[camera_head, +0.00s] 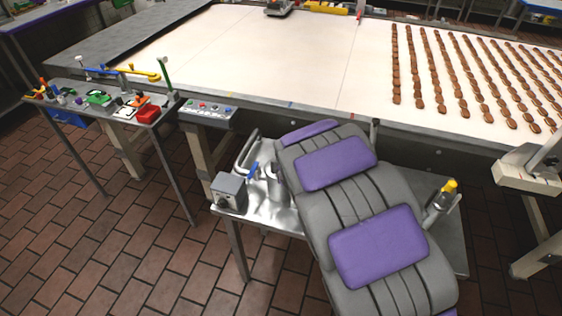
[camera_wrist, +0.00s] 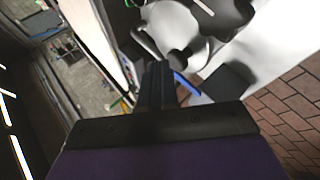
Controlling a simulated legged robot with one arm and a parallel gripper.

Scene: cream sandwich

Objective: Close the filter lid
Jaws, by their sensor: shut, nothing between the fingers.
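The filter unit (camera_head: 274,181) is a shiny metal body on a small steel table, partly hidden behind my arm in the head view. A blue handle (camera_head: 253,169) sticks up at its left, and it also shows in the wrist view (camera_wrist: 187,85). Dark rounded metal parts (camera_wrist: 222,15) lie beyond the fingers in the wrist view. I cannot tell which part is the lid or how far open it is. My gripper (camera_wrist: 156,72) is shut and empty, with its tips close to the blue handle in the picture. My arm hides it in the head view.
A grey box (camera_head: 229,193) stands at the left end of the steel table (camera_head: 285,217). A yellow-topped part (camera_head: 449,187) is at its right. The conveyor (camera_head: 250,62) with rows of brown cookies runs behind. Tiled floor is open at left.

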